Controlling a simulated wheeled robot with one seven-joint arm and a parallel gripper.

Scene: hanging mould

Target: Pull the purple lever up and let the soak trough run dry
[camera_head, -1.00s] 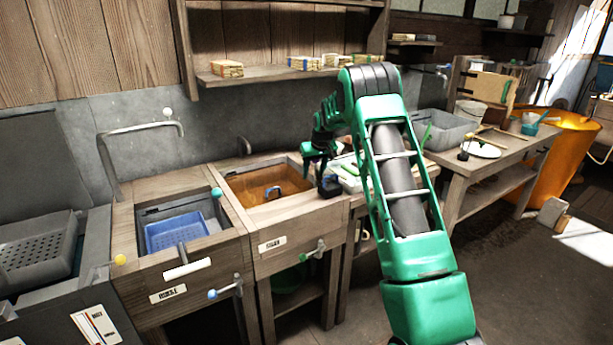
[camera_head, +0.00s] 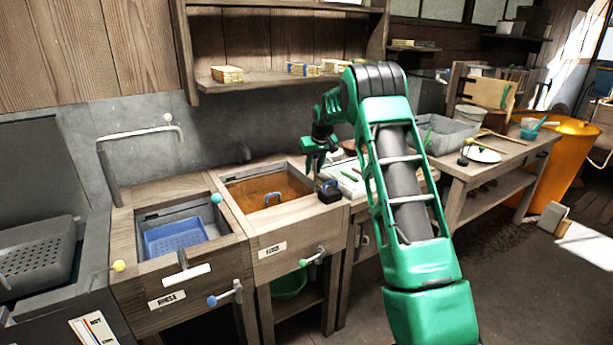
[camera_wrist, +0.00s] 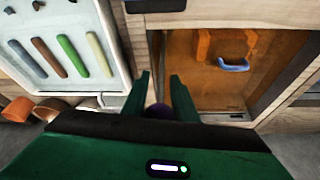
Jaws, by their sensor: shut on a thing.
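The soak trough (camera_head: 240,182) is the wooden-framed sink in the middle of the head view, with brown-orange liquid (camera_head: 286,187) in it. In the wrist view the brown-orange basin (camera_wrist: 205,85) shows at the right, with a blue handle (camera_wrist: 233,66) in it. My gripper (camera_head: 313,167) is at the right rear side of the trough, pointing down. In the wrist view, my gripper (camera_wrist: 163,78) has its fingers around the purple lever's knob (camera_wrist: 158,110), which is mostly hidden between them. The lever is hidden in the head view.
A dark block with a handle (camera_head: 330,192) stands on the trough's right edge. Left is the rinse sink (camera_head: 143,208) with a blue tray (camera_head: 172,236). Taps with coloured knobs stick out in front. A white tray of coloured sticks (camera_wrist: 66,55) lies to the gripper's left in the wrist view.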

